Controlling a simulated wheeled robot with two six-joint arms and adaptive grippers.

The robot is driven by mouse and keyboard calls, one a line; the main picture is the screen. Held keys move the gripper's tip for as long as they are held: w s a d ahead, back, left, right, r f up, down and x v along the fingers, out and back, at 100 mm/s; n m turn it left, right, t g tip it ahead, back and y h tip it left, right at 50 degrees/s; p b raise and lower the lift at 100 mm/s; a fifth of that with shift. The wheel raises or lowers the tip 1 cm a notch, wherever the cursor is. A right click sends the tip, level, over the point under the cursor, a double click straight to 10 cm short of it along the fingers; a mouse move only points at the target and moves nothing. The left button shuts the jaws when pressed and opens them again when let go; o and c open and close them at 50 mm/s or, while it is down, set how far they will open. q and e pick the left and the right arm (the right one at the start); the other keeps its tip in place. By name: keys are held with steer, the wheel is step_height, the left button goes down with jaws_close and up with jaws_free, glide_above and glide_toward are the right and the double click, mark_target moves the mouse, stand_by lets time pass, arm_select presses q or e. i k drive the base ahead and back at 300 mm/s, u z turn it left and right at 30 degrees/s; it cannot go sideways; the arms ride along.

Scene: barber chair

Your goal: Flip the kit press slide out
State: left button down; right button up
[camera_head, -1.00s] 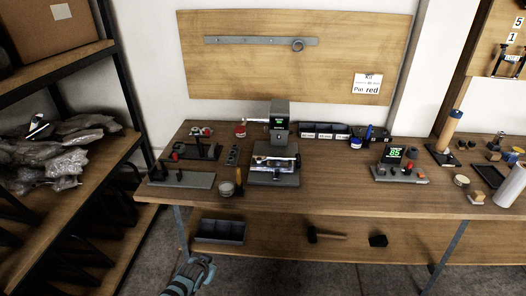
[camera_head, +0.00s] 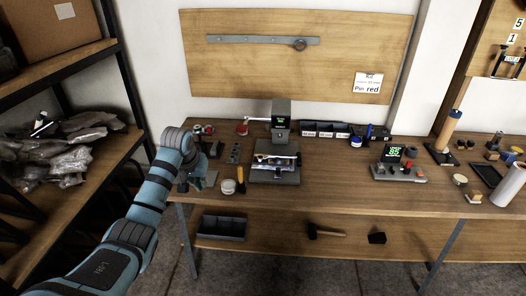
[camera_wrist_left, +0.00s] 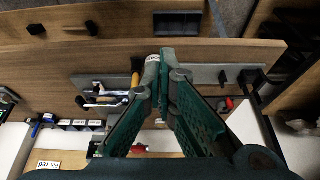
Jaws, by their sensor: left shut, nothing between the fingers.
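The kit press (camera_head: 280,122) stands at the back middle of the bench, a dark grey column with a green display. At its front a slide (camera_head: 275,163) with a light, cluttered top sits over a grey base (camera_head: 275,178). My left gripper (camera_head: 193,182) is over the bench's left end, left of the press and apart from it. In the left wrist view my left gripper (camera_wrist_left: 165,62) is shut and empty, and the press slide (camera_wrist_left: 105,99) shows left of its fingers. My right gripper is not in view.
A console (camera_head: 398,172) reading 85 stands right. The bench between press and console is clear.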

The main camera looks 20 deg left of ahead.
mark_target(278, 165)
steer(key=i, duration=1.5)
